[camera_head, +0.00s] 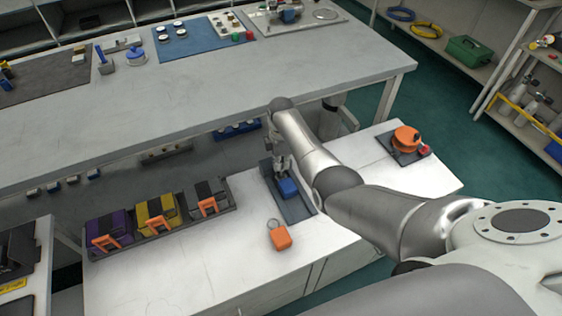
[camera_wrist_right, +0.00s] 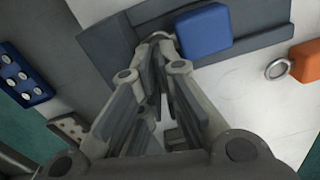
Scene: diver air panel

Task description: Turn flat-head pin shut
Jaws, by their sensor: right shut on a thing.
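My right gripper (camera_head: 281,162) points down over a narrow dark plate (camera_head: 298,208) on the white counter. In the right wrist view its fingers (camera_wrist_right: 163,50) close together at a small curved grey metal part (camera_wrist_right: 158,36) beside a blue block (camera_wrist_right: 204,30). The blue block also shows in the head view (camera_head: 288,188), lying on the dark plate just below the gripper. The fingertips hide most of the metal part. I cannot tell whether it is the flat-head pin, and no other flat-head pin can be made out. My left gripper is not in view.
An orange block (camera_head: 281,238) with a metal ring lies in front on the counter. A rack (camera_head: 98,250) with purple, yellow and grey cases stands left. An orange round device (camera_head: 406,138) sits right. A long grey bench (camera_head: 190,90) runs behind.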

